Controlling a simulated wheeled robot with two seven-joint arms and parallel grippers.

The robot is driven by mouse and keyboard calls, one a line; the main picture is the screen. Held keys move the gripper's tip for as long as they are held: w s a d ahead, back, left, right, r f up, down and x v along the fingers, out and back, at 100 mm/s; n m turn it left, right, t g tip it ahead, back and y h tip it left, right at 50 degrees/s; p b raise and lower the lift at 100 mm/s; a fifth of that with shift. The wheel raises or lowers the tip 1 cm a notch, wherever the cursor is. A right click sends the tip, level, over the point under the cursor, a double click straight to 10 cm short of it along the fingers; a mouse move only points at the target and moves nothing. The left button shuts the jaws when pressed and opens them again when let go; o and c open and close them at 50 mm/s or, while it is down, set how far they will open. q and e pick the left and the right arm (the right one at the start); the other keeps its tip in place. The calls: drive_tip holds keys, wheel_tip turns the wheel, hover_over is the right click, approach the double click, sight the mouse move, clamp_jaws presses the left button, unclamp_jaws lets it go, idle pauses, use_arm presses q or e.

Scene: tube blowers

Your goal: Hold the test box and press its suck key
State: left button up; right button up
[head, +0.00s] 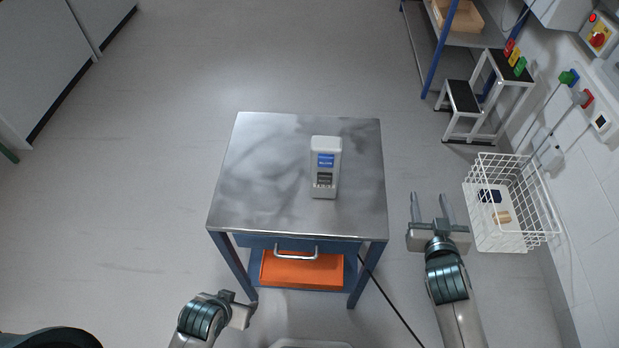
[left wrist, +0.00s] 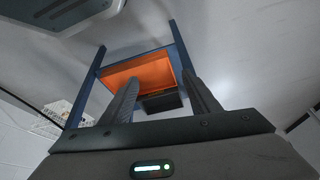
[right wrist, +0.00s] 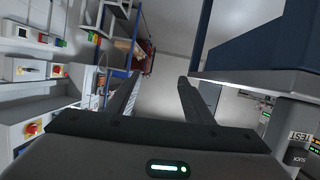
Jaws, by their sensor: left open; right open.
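The test box (head: 326,150) is a pale upright block on the right half of the metal table, with a blue panel and a dark panel on its front. My right gripper (head: 430,200) is open and empty, right of the table and apart from the box. My left gripper (head: 240,306) is low at the table's front left, its fingers partly hidden. In the left wrist view it (left wrist: 162,95) is open and empty.
A white wire basket (head: 500,240) stands right of my right gripper. A step stool (head: 465,100) and shelf rack are behind. The table's left half is clear.

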drive_tip(key=w+a+r+n+t+y, duration=0.2)
drive_tip(key=w+a+r+t+y, duration=0.2)
drive_tip(key=w+r, duration=0.25)
drive_tip(key=n+g+y, duration=1)
drive_tip(key=n+y, duration=0.3)
drive_tip(key=y, duration=0.2)
hover_over(367, 195)
drive_tip(key=w+a, duration=0.1)
drive_tip(key=w, duration=0.4)
drive_tip(key=shift+s, duration=0.25)
drive_tip(key=s+f+n+g, duration=0.1)
drive_tip(key=g, duration=0.1)
drive_tip(key=s+f+n+g, duration=0.1)
drive_tip(key=f+g, duration=0.1)
drive_tip(key=s+f+n+g, duration=0.1)
drive_tip(key=g, duration=0.2)
drive_tip(key=shift+s+d+f+h, duration=0.25)
drive_tip(key=shift+s+d+h, duration=0.1)
drive_tip(key=shift+h, duration=0.05)
drive_tip(key=shift+s+d+f+g, duration=0.25)
drive_tip(key=shift+s+f+g, duration=0.1)
drive_tip(key=shift+g, duration=0.25)
use_arm(q)
wheel_tip(367, 195, down, 22)
drive_tip(key=s+d+t+h, duration=0.1)
drive_tip(key=s+d+t, duration=0.1)
drive_tip(key=d, duration=0.1)
drive_tip(key=shift+r, duration=0.2)
